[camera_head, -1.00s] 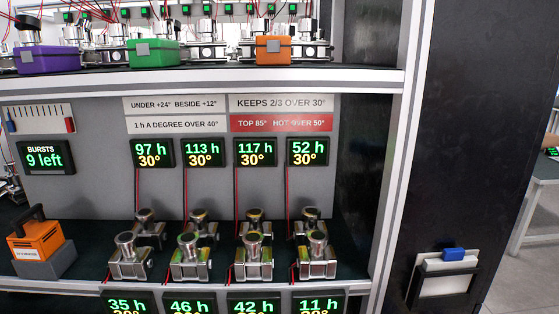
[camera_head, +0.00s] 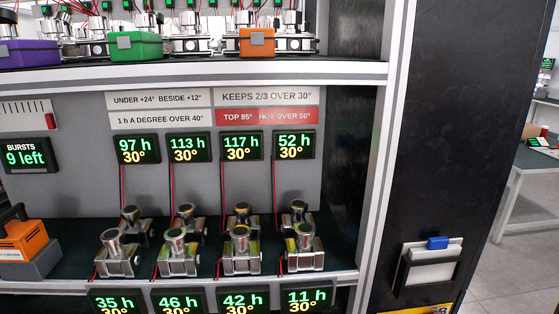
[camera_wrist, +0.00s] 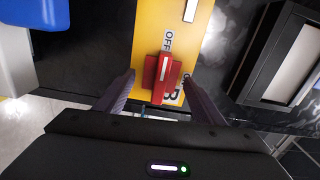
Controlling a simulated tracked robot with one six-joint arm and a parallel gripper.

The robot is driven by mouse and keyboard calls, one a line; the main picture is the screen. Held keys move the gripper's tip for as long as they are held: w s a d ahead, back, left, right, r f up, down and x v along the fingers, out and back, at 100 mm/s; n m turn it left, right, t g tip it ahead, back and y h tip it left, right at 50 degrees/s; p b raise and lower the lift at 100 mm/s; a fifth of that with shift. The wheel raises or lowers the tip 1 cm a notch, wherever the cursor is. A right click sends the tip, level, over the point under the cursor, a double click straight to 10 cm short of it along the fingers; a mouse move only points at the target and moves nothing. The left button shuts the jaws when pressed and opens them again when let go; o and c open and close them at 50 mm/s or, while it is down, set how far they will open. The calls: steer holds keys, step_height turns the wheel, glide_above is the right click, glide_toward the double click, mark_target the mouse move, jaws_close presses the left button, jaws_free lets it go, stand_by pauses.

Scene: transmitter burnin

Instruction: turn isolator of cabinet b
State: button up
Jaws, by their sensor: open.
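In the wrist view a red isolator handle (camera_wrist: 162,74) with a white line sits on a yellow plate (camera_wrist: 150,22). An OFF label stands above the handle in the picture, and the white line points roughly towards it. A partly covered second label lies to its right. A large black letter, apparently B, shows near the plate's lower end. My gripper (camera_wrist: 158,77) is open, with one dark finger on each side of the handle; I cannot tell whether they touch it. A sliver of yellow plate (camera_head: 420,310) shows at the bottom of the head view, on the dark cabinet panel.
A framed pale holder with a blue clip (camera_head: 437,243) is on the dark panel, above the yellow sliver. The rack (camera_head: 240,77) at left carries metal units, hour and temperature displays, and an orange device (camera_head: 25,243). A bench (camera_head: 535,160) stands at far right beyond open floor.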

steer(key=shift+s+d, duration=0.1)
steer(key=shift+s, duration=2.15)
steer(key=s+a+r+n+g+y, duration=0.1)
steer(key=a+r+n+g+y, duration=0.45)
steer(key=a, duration=0.75)
steer(key=s+a+r+n+g+y, duration=0.1)
steer(key=a+r+n+g+y, duration=0.2)
steer(key=a+r+n+g, duration=0.65)
steer(key=s+a+r+n+t+h, duration=0.2)
steer(key=s+a+r+h, duration=0.6)
steer(key=s, duration=0.3)
steer(key=shift+a+r+t+h, duration=0.2)
steer(key=shift+r+t+h, duration=0.1)
steer(key=shift+r+h, duration=0.35)
